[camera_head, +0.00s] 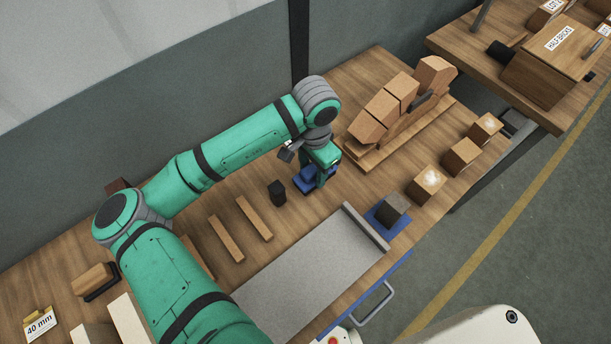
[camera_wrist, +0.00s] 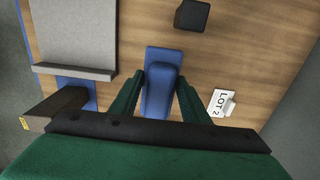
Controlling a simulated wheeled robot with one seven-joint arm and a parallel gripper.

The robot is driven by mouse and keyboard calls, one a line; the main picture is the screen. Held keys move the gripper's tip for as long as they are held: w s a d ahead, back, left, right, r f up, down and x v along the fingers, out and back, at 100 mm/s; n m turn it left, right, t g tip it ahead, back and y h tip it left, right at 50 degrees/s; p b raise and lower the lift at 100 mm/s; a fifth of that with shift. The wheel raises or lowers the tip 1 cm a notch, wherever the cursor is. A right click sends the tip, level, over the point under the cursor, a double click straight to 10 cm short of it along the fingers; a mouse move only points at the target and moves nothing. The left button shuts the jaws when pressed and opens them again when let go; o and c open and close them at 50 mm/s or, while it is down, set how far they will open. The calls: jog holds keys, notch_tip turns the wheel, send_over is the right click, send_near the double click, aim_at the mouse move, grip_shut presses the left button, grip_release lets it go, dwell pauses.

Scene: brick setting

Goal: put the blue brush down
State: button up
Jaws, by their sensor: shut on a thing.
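The blue brush (camera_head: 305,182) is in my gripper (camera_head: 318,172), low over the wooden table, left of the brick arch. In the wrist view the blue brush (camera_wrist: 161,75) lies between the two green fingers of my gripper (camera_wrist: 160,92), which are shut on it. The brush's long blue body points away from my wrist. My gripper and arm hide part of it in the head view. I cannot tell whether its underside touches the table (camera_head: 330,205).
A dark block (camera_head: 277,193) stands close left of the brush. A grey board (camera_head: 310,275) lies in front, beside a dark cube on a blue mat (camera_head: 373,220). Wooden strips (camera_head: 226,240) lie left. The brick arch (camera_head: 390,110) stands behind right.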

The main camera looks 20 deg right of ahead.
jog(key=shift+w+a+f, duration=0.3)
jog(key=shift+w+f, duration=0.05)
jog(key=shift+f, duration=0.2)
jog(key=shift+w+a+f, duration=0.3)
jog(key=shift+w+f, duration=0.05)
jog(key=shift+f, duration=0.2)
jog(key=shift+w+a+f, duration=0.1)
jog(key=shift+f, duration=1.6)
jog(key=shift+f, duration=0.15)
jog(key=o, duration=1.2)
notch_tip(320, 180, up, 12)
jog(key=shift+r, duration=0.2)
